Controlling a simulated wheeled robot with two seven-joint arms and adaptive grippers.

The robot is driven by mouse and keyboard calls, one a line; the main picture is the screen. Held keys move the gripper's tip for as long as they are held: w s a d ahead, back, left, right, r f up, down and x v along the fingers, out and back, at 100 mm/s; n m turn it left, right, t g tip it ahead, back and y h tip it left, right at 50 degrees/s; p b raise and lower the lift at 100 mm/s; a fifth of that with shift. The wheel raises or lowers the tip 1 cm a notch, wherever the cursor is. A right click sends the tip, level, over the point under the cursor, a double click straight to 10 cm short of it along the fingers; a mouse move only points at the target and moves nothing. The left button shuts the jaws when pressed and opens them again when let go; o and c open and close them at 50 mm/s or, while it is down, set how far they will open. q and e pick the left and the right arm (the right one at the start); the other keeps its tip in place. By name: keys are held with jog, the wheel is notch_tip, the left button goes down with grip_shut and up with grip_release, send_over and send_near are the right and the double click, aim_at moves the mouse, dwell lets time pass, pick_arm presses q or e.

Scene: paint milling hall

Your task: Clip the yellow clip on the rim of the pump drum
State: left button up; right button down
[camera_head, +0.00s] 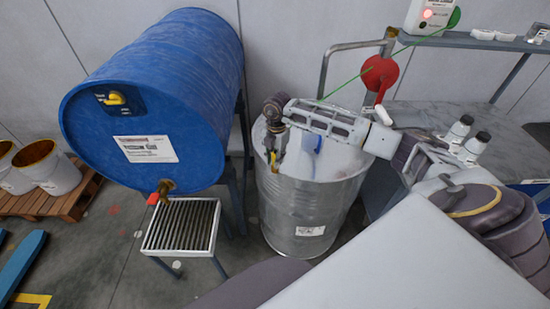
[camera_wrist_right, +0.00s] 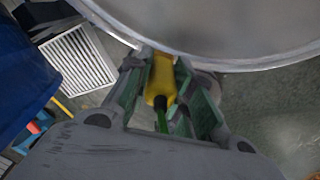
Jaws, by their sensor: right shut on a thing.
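The pump drum (camera_head: 310,205) is an upright silver steel drum in the middle of the head view. Its rim (camera_wrist_right: 215,62) curves across the top of the right wrist view. My right gripper (camera_head: 273,146) is at the drum's left side, by the rim. It is shut on the yellow clip (camera_wrist_right: 161,80), which also shows small in the head view (camera_head: 273,159). The clip's far end meets the rim in the wrist view; I cannot tell whether its jaws are around it. A green cable (camera_wrist_right: 187,125) leaves the clip's near end. My left gripper is not in view.
A blue drum (camera_head: 160,90) lies on a stand at left, above a slatted grate (camera_head: 181,226). A red pump part (camera_head: 379,73) and bent pipe (camera_head: 324,70) stand behind the pump drum.

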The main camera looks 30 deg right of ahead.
jog(key=shift+f, duration=0.15)
jog(key=c, duration=1.2)
grip_release()
jog(key=shift+o, duration=0.2)
jog(key=shift+w+d+r, duration=0.1)
jog(key=shift+d+r, duration=0.05)
jog(key=shift+r, duration=2.85)
jog(key=shift+d+r, duration=0.1)
jog(key=shift+r, duration=2.9)
